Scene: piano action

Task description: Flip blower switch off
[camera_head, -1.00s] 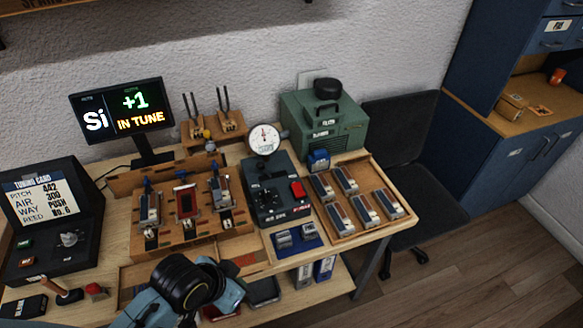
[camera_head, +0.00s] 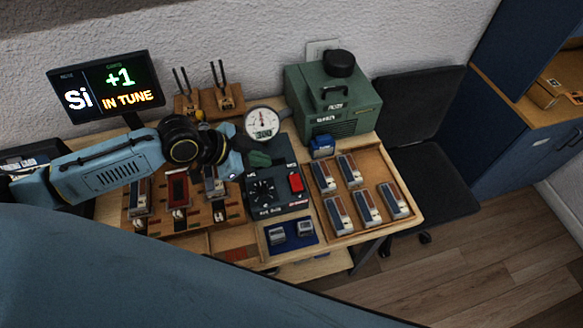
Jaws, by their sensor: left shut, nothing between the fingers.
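A red rocker switch (camera_head: 296,182) sits on the right side of the dark control box (camera_head: 284,205), beside a black dial (camera_head: 262,190). A small red label below the switch is too small to read. My left arm reaches in from the left, and my left gripper (camera_head: 261,159) is shut and empty. In the picture it lies over the back of the control box, left of and behind the switch, apart from it. The green blower box (camera_head: 330,103) stands behind. My right gripper is not in view.
A round gauge (camera_head: 261,124) stands behind my gripper. A wooden tray (camera_head: 390,225) with several reed blocks lies to the right. A blue mat (camera_head: 273,246) with two small blocks lies in front. A monitor (camera_head: 106,88) reads "IN TUNE". A blue part of my body covers the lower left.

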